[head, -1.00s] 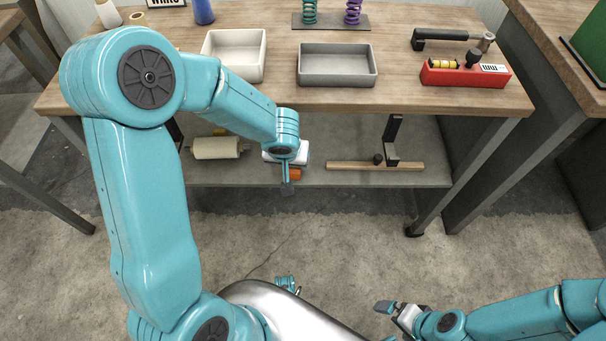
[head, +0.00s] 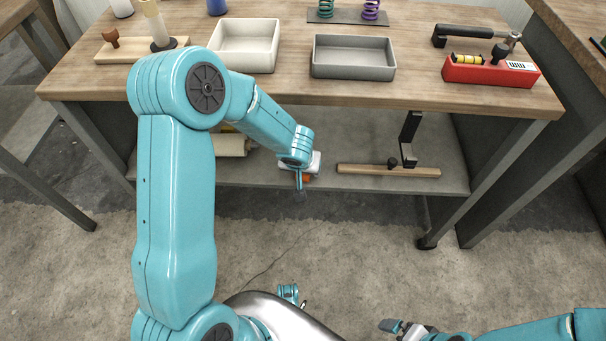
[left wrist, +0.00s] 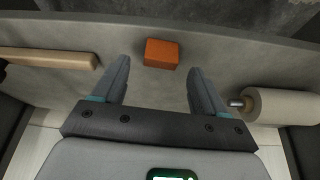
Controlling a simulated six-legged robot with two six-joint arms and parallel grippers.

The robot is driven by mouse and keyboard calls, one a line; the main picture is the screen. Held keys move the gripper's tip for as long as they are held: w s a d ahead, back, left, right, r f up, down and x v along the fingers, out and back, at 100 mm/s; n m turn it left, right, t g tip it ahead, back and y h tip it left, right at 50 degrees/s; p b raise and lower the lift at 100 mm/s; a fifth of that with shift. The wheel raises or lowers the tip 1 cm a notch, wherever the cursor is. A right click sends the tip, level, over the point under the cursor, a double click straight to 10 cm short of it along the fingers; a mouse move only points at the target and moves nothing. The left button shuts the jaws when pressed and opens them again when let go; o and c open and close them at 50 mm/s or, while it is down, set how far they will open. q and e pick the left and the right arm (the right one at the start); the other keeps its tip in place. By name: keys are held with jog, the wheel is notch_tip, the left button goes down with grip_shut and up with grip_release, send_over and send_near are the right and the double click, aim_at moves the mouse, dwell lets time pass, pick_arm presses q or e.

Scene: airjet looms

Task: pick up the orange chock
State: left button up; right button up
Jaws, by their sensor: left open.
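The orange chock (left wrist: 161,53) lies on the grey lower shelf of the workbench, close to the shelf's edge in the left wrist view. In the head view only a small part of the chock (head: 307,178) shows behind my left gripper (head: 300,189). In the left wrist view my left gripper (left wrist: 158,88) is open and empty. The chock is beyond its fingertips, roughly between their lines, with a gap left. My right gripper (head: 398,328) is low at the right in the head view, away from the bench; its jaw state is unclear.
A wooden bar with a black bracket (head: 390,171) lies on the shelf to the right. A pale roll (left wrist: 285,106) lies on the other side of the chock. The benchtop (head: 300,92) overhangs the shelf and holds a white tray (head: 245,46), a grey tray (head: 353,58) and a red tool block (head: 490,71).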

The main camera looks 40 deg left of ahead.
pick_arm(q)
jog(key=x, duration=0.2)
jog(key=shift+w+a+f, duration=0.1)
jog(key=shift+f, duration=0.25)
jog(key=c, duration=1.1)
jog(key=shift+r, duration=0.15)
